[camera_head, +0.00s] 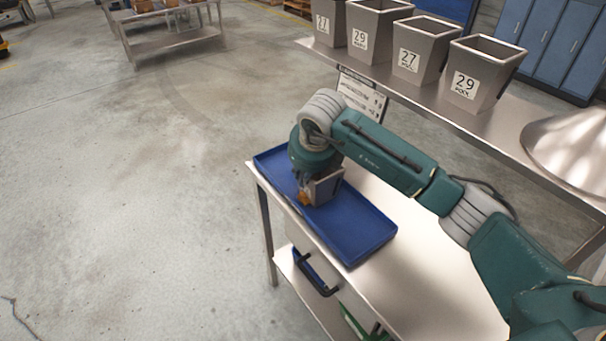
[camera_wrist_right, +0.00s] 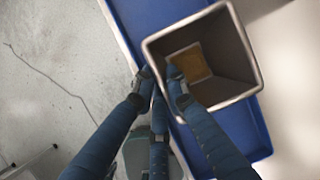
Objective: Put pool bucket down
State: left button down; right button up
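The pool bucket (camera_head: 326,187) is a small square grey metal bucket at the blue tray (camera_head: 367,240) in the head view. The wrist view looks into the bucket (camera_wrist_right: 232,62), which has a yellow-brown patch at its bottom. My right gripper (camera_head: 303,188) points down at the bucket's left side. In the wrist view the right gripper's fingers (camera_wrist_right: 161,80) straddle one bucket wall, one inside and others outside, closed on it. The bucket looks near upright; whether its base touches the tray is hidden. My left gripper is not in view.
The tray lies on a metal table (camera_head: 425,265) with bare room to its right. Behind, a metal shelf (camera_head: 500,130) carries several labelled buckets (camera_head: 478,75) and a shiny metal dome (camera_head: 575,150). A drawer handle (camera_head: 316,277) sticks out at the table's front.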

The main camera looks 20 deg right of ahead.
jog(key=shift+o, duration=1.4)
jog(key=shift+r, duration=0.2)
jog(key=shift+s+r, duration=0.15)
jog(key=shift+r, duration=0.2)
jog(key=b+v, duration=0.2)
jog(key=v, duration=0.9)
jog(key=shift+s, duration=0.1)
